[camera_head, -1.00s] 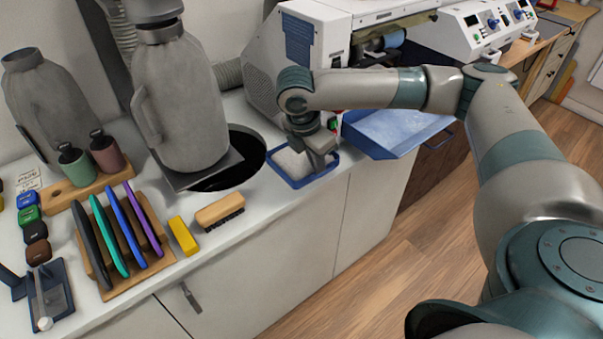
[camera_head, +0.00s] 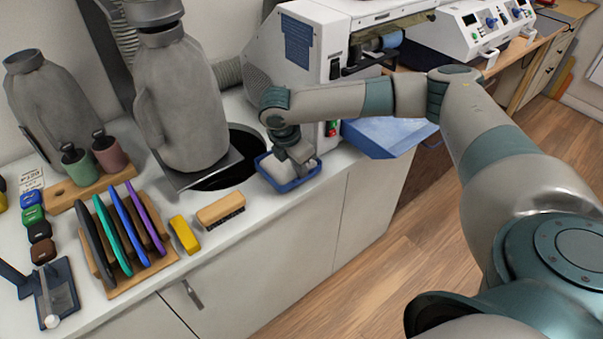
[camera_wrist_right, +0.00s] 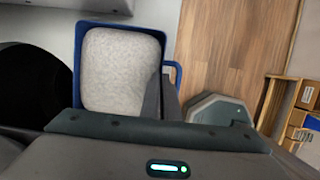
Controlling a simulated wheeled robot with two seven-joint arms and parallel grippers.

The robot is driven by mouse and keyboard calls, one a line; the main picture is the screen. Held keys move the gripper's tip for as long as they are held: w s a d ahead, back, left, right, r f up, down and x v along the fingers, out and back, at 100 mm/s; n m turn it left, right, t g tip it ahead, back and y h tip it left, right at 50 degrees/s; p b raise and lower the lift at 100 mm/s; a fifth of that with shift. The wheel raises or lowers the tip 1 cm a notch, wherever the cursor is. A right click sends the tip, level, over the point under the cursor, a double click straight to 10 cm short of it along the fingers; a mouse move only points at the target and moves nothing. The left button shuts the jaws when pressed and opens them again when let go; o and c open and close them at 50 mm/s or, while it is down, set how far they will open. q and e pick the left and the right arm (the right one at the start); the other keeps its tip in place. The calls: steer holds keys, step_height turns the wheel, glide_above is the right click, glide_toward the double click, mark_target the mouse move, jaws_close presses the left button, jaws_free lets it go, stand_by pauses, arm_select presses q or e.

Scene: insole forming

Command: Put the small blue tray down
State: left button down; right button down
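The small blue tray (camera_head: 288,187) holds a pale grey speckled filling and is at the counter's front edge, beside the round black opening. Whether it touches the counter or hangs just above it, I cannot tell. My right gripper (camera_head: 301,162) reaches down over the tray's right side and appears shut on it. In the right wrist view the tray (camera_wrist_right: 77,75) is below the gripper, with a blue handle on its right side; a dark finger covers part of its right rim, and the other finger is hidden. My left gripper is not in view.
The round black opening (camera_head: 245,142) lies left of the tray, with a grey covered form (camera_head: 180,105) over it. A larger blue tray (camera_head: 385,140) juts from the machine (camera_head: 310,70) to the right. A brush (camera_head: 220,210) and yellow block (camera_head: 184,234) sit further left on the counter.

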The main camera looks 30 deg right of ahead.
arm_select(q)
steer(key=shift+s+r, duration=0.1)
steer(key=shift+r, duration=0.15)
arm_select(e)
steer(key=shift+f, duration=0.75)
steer(key=c, duration=2)
jaws_free()
steer(key=shift+f, duration=0.15)
